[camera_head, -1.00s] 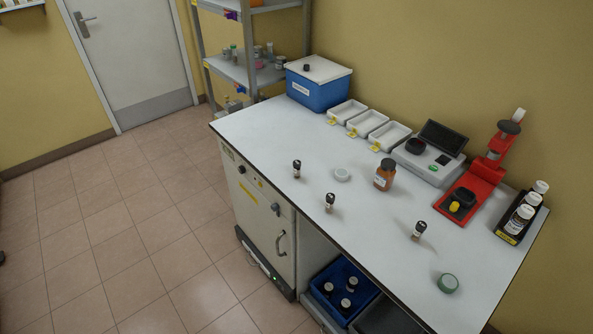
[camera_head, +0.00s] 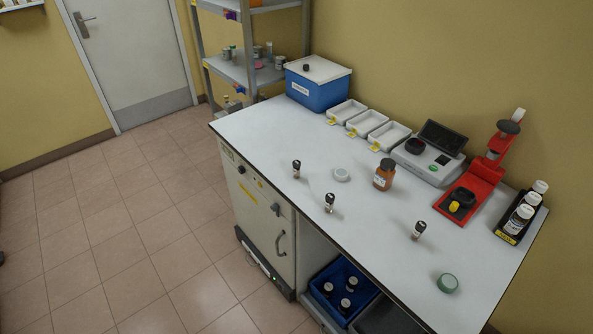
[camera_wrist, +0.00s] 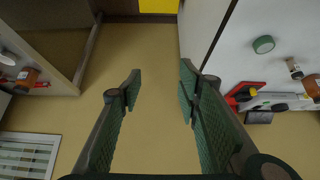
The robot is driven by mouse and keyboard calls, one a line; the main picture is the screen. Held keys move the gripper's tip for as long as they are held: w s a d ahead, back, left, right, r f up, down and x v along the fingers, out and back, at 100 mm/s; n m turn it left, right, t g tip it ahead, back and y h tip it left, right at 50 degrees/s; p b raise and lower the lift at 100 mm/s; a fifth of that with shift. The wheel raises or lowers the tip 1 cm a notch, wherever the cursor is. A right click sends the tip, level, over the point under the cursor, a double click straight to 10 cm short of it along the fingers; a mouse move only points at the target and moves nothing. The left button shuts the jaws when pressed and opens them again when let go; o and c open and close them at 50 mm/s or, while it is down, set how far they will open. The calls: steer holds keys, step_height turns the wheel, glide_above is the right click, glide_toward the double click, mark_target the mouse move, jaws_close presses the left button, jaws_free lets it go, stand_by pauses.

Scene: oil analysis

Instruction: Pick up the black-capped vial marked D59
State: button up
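Three small black-capped vials stand apart on the white bench in the head view: one at the back left (camera_head: 296,169), one in the middle (camera_head: 329,203) and one toward the right (camera_head: 419,230). Their labels are too small to read, so I cannot tell which is D59. My gripper (camera_wrist: 160,85) shows only in the wrist view. Its green padded fingers are spread apart with nothing between them, and the floor lies beyond. One small vial (camera_wrist: 294,68) lies to the right of the fingers in that view, well clear of them.
A blue crate (camera_head: 360,307) with several vials sits below.

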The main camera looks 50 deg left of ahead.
steer(key=w+a+r+n+g+y+p, duration=0.1)
steer(key=w+a+r+n+p, duration=0.2)
steer(key=w+a, duration=0.4)
steer(key=w+a+r+n+g+y+p, duration=0.1)
steer(key=w+a+r+n, duration=0.1)
steer(key=w+a+r, duration=0.55)
steer(key=w+a+f+n+g+p, duration=0.1)
steer(key=w+a+n+p, duration=0.15)
steer(key=a, duration=0.95)
steer(key=w+a+n+g+p, duration=0.1)
steer(key=w+a+n, duration=0.15)
steer(key=a, duration=0.95)
steer(key=n+g+h+p, duration=0.2)
steer(key=n+g+p, duration=0.1)
steer(key=n+p, duration=0.5)
glide_toward(296, 162)
steer(key=shift+n, duration=0.5)
steer(key=f, duration=0.2)
steer(key=f+b, duration=0.1)
steer(key=f, duration=0.2)
steer(key=shift+w+d+f, duration=0.15)
steer(key=shift+w+d, duration=0.05)
steer(key=shift+w, duration=0.05)
steer(key=shift+s+a+f, duration=0.2)
steer(key=shift+a, duration=0.05)
